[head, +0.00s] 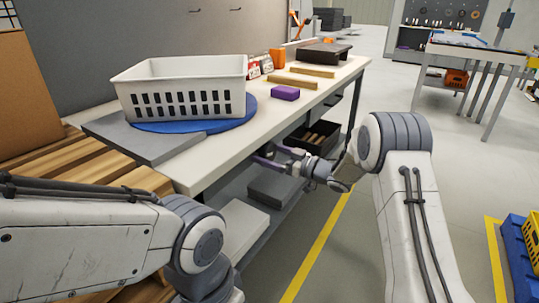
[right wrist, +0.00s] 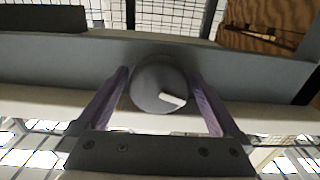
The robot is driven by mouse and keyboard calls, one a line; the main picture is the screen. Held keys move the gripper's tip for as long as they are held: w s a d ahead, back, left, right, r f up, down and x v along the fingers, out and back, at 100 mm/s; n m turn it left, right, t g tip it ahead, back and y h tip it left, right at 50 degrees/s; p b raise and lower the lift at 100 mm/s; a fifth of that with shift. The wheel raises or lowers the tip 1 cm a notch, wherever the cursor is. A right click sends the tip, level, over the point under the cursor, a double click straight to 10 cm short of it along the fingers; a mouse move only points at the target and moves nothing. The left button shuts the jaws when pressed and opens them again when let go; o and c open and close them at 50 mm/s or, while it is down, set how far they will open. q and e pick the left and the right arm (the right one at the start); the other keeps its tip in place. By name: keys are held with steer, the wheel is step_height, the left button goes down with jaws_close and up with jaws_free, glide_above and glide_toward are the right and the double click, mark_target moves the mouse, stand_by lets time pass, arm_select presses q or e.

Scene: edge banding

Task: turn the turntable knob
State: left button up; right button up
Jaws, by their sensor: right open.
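The turntable is a blue disc (head: 193,125) on the white bench top, and a white slotted basket (head: 182,92) stands on it. The round grey knob (right wrist: 157,84) with a white pointer mark shows in the right wrist view, on the grey front face of the bench. My right gripper (head: 262,155) is at the bench's front edge in the head view. In the right wrist view its two purple fingers (right wrist: 160,74) are open, one on each side of the knob. I cannot tell whether they touch it. The knob is hidden in the head view. My left gripper is out of view.
A grey plate (head: 150,146) lies beside the turntable. A purple block (head: 285,93), wooden strips (head: 292,82) and an orange cup (head: 277,58) are further along the bench. A dark bin (head: 312,137) sits below the bench top. Free floor lies to the right.

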steer(key=c, duration=1.1)
steer(key=shift+f+n+b, duration=0.15)
steer(key=shift+n+b, duration=0.15)
steer(key=shift+n, duration=0.3)
steer(key=shift+c, duration=0.2)
steer(key=shift+n+b, duration=0.4)
steer(key=shift+n, duration=0.9)
steer(key=o, duration=1.1)
steer(key=shift+o, duration=0.2)
steer(key=shift+d, duration=0.1)
steer(key=p+v, duration=0.1)
steer(key=v, duration=0.9)
steer(key=shift+s+d+p, duration=0.15)
steer(key=shift+s+p, duration=0.05)
steer(key=shift+p, duration=0.15)
